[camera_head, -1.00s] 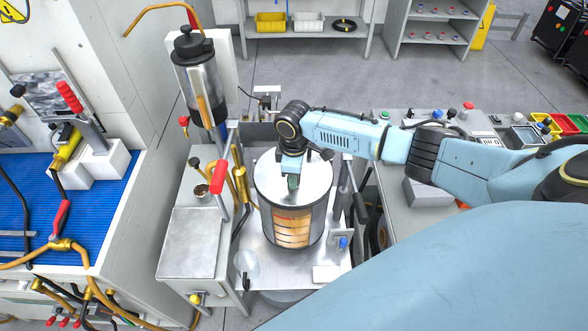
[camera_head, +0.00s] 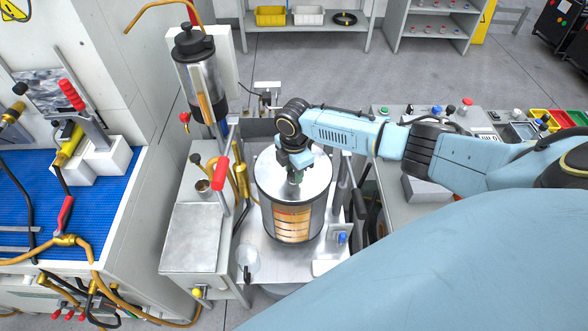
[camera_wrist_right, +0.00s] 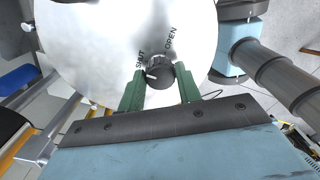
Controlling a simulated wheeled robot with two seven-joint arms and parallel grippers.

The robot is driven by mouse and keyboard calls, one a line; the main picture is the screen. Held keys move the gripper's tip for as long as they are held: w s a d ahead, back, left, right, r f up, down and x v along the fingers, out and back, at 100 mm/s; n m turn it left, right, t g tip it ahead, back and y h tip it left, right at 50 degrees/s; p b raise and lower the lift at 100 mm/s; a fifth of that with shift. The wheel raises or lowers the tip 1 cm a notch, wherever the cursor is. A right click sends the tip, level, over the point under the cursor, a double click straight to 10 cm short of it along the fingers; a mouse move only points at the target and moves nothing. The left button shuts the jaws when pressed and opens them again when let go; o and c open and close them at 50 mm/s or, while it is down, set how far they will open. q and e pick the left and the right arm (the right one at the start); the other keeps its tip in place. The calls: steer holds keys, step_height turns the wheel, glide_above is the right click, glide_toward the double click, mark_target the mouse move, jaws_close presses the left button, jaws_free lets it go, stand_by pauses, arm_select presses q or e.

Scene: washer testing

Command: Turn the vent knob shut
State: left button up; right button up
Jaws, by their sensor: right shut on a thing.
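The vent knob (camera_wrist_right: 158,71) is a dark round knob on the pale metal lid (camera_wrist_right: 90,45) of a cylinder. The words SHUT and OPEN are printed on the lid beside it. A white mark on the knob lies nearer the word SHUT than OPEN. My right gripper (camera_wrist_right: 160,84) has its green fingers on either side of the knob and is shut on it. In the head view my right gripper (camera_head: 296,176) reaches down onto the lid (camera_head: 268,176) and mostly hides the knob. My left gripper is not in view.
The cylinder (camera_head: 292,222) has a window with amber bands and stands on a metal platform. A red-handled lever (camera_head: 219,173) stands close on its left. A blue-capped item (camera_head: 342,238) is at its front right. A bench with several buttons lies right.

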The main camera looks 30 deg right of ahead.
steer(key=shift+a+r, duration=0.1)
stand_by(0.4)
steer(key=o, duration=1)
step_height(320, 180, up, 13)
steer(key=shift+r, duration=0.2)
